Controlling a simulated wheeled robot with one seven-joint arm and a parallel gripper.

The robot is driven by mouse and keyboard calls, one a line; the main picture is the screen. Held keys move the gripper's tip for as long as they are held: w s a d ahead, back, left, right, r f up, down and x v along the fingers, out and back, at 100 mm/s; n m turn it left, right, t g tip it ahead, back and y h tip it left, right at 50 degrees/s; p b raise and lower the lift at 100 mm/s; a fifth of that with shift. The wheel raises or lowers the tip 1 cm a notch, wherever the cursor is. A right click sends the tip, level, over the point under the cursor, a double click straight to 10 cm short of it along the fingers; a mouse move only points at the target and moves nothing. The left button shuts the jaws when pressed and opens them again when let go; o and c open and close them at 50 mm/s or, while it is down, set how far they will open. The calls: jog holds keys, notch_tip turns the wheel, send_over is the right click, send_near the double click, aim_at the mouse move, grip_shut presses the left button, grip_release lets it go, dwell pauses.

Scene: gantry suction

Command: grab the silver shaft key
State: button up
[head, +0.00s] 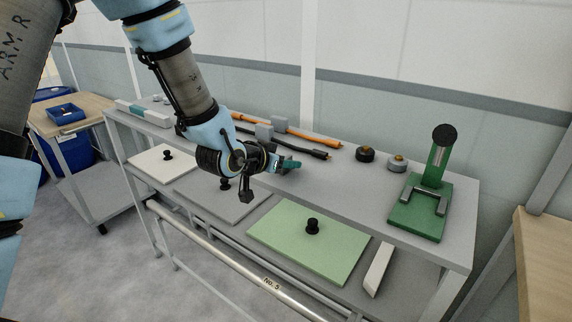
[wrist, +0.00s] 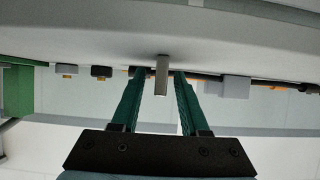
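The silver shaft key (wrist: 161,76) is a small grey bar in the wrist view, seen between the tips of my gripper's two green fingers. A narrow gap shows on each side of it, so the fingers look apart from it. My gripper (wrist: 161,84) is open. In the head view my gripper (head: 291,164) is low over the grey bench top (head: 345,182), pointing right. I cannot make out the key in the head view; my gripper and wrist probably hide it.
A green plate (head: 290,235) with a black knob is below in front.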

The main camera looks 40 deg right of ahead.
grip_shut()
jog(key=shift+r, duration=0.15)
dwell(0.5)
